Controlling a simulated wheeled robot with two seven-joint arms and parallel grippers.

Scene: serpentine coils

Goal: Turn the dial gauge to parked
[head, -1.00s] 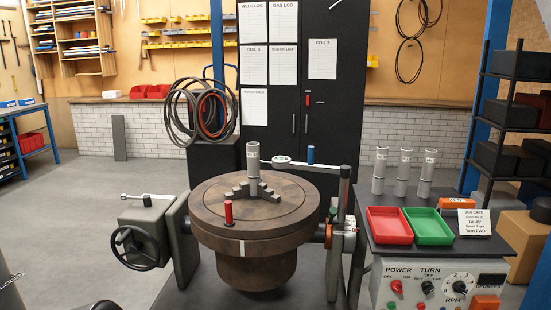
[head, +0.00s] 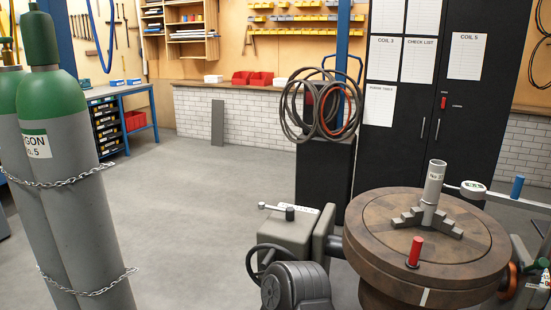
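The dial gauge (head: 473,187) is a small white round dial on a thin bar at the right of the head view. It sits just right of the upright grey tube (head: 433,190) on the round brown turntable (head: 380,222). I cannot read its face. A blue knob (head: 518,186) stands on the same bar, right of the dial. The bar's right end runs toward the picture edge. Neither of my grippers is in view, and nothing is seen touching the gauge.
A red-handled pin (head: 415,251) stands on the turntable. A grey box with a handwheel (head: 256,262) is left of it, with a dark rounded shape in front. Chained green-topped gas cylinders (head: 50,130) stand at left. The floor (head: 200,215) between is clear.

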